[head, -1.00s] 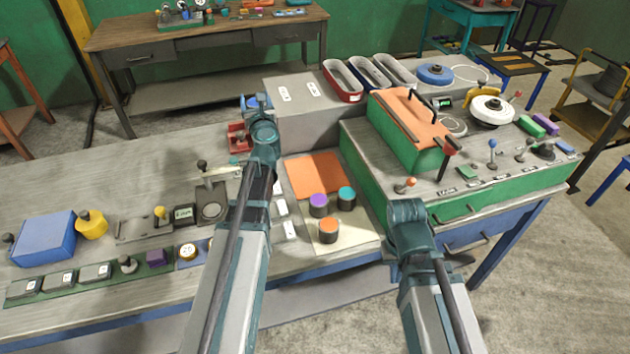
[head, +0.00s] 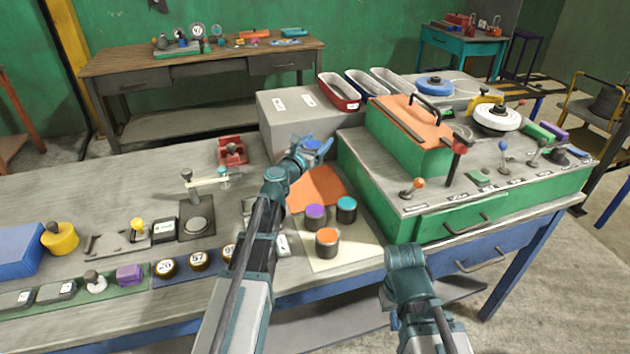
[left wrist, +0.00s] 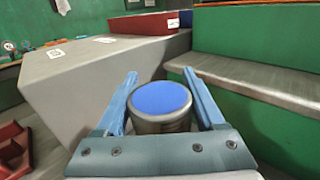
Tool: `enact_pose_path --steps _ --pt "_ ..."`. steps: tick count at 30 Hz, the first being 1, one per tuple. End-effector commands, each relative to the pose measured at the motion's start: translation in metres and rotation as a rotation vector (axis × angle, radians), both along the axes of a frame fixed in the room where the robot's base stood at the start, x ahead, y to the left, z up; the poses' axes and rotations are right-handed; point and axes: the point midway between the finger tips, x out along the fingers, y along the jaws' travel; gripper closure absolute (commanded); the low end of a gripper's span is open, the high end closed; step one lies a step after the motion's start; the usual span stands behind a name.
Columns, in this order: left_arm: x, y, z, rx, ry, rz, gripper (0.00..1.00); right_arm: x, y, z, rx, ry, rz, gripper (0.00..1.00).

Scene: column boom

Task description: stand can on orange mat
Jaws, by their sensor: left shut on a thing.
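The can with a blue top (head: 312,145) is between the fingers of my left gripper (head: 308,150), which is shut on it. In the left wrist view its round blue top (left wrist: 161,98) faces the camera, with the grey side below it. The orange mat (head: 320,188) lies on the bench just below and in front of my left gripper, which covers part of its far left area. The can appears raised above the bench, not on the mat. Of my right arm only links show; its gripper fingers are not in view.
Cans with purple (head: 315,213), teal (head: 346,205) and orange (head: 327,238) tops stand on a pale board close in front of the orange mat. A grey block (head: 290,125) rises behind, and a green console (head: 450,195) stands to the right. A red fixture (head: 231,151) is left.

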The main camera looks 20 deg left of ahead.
Motion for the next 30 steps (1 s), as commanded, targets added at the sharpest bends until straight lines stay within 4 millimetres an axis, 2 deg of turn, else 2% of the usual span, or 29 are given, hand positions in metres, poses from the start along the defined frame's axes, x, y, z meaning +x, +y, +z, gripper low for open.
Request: enact_pose_path --steps 1,9,12,20,27,30 --pt "0.000 0.000 -0.010 0.000 0.000 0.000 1.00 0.000 0.000 -0.010 0.000 0.000 0.000 1.00" --pt "0.000 0.000 -0.051 0.000 0.000 0.001 1.00 0.000 0.000 -0.051 0.000 0.000 0.000 1.00" --pt "0.000 0.000 -0.059 0.000 0.000 0.001 1.00 0.000 0.000 -0.059 0.000 0.000 0.000 1.00" --pt "0.000 0.000 -0.062 0.000 0.000 0.002 1.00 0.000 0.000 -0.062 0.000 0.000 0.000 1.00" --pt "0.000 0.000 -0.090 0.000 0.000 0.002 1.00 0.000 0.000 -0.090 0.000 0.000 0.000 1.00" --pt "0.000 0.000 -0.097 0.000 0.000 0.002 1.00 0.000 0.000 -0.097 0.000 0.000 0.000 1.00"
